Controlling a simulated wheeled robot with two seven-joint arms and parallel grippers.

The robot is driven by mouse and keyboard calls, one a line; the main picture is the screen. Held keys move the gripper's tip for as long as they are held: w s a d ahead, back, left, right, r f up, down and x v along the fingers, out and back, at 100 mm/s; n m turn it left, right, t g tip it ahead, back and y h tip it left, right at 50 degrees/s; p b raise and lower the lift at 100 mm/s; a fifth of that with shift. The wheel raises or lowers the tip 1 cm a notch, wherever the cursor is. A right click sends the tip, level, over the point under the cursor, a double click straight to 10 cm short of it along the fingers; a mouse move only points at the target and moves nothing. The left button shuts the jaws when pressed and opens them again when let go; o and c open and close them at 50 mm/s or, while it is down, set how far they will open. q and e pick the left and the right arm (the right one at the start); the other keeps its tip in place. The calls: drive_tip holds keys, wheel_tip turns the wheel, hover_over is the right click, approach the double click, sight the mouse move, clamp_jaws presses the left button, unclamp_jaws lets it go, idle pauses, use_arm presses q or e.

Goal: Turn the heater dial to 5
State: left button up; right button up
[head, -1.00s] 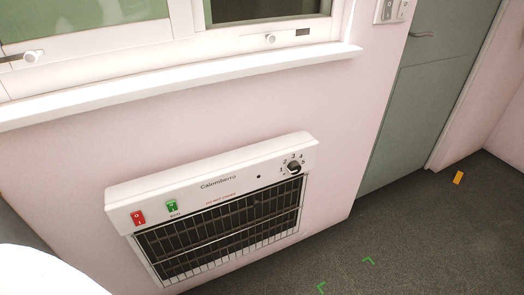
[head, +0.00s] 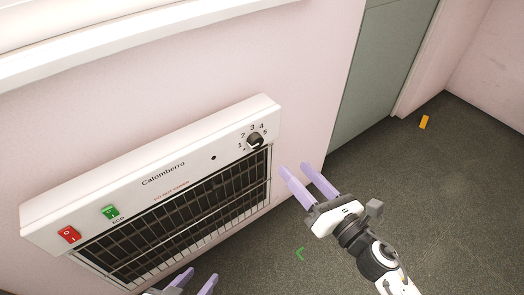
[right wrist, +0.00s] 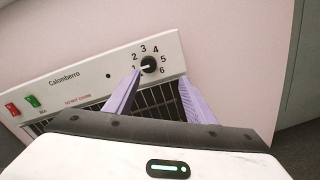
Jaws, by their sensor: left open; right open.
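The white wall heater (head: 150,177) shows in the head view at left centre, and also in the right wrist view (right wrist: 92,78). Its black dial (head: 254,140) is at the right end of the front, ringed by numbers 1 to 6. In the right wrist view the dial (right wrist: 148,64) has a roughly level pale mark; which end points cannot be told surely. My right gripper (head: 294,168) is open and empty, right of and below the dial, apart from it in the head view. My left gripper (head: 203,274) is open and empty at the bottom edge, below the grille.
A red switch (head: 69,235) and a green switch (head: 110,211) sit at the heater's left end. A window sill (head: 120,48) runs above. A grey-green door (head: 375,75) stands at right. The dark floor is mostly clear, with an orange piece (head: 424,122) on it.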

sight(258, 142)
drive_tip(key=w+a+n+y, duration=0.1)
drive_tip(key=w+a+n, duration=0.2)
drive_tip(key=w+a, duration=0.1)
drive_tip(key=w+a+n+g, duration=0.1)
drive_tip(key=w+a+n, duration=0.2)
drive_tip(key=w+a, duration=0.1)
drive_tip(key=shift+w+a+r+n+y, duration=0.2)
drive_tip(key=shift+w+a+n+y, duration=0.1)
drive_tip(key=shift+a+y, duration=0.1)
drive_tip(key=shift+d, duration=0.1)
drive_tip(key=shift+c, duration=0.5)
drive_tip(key=c, duration=0.9)
drive_tip(key=shift+c, duration=0.2)
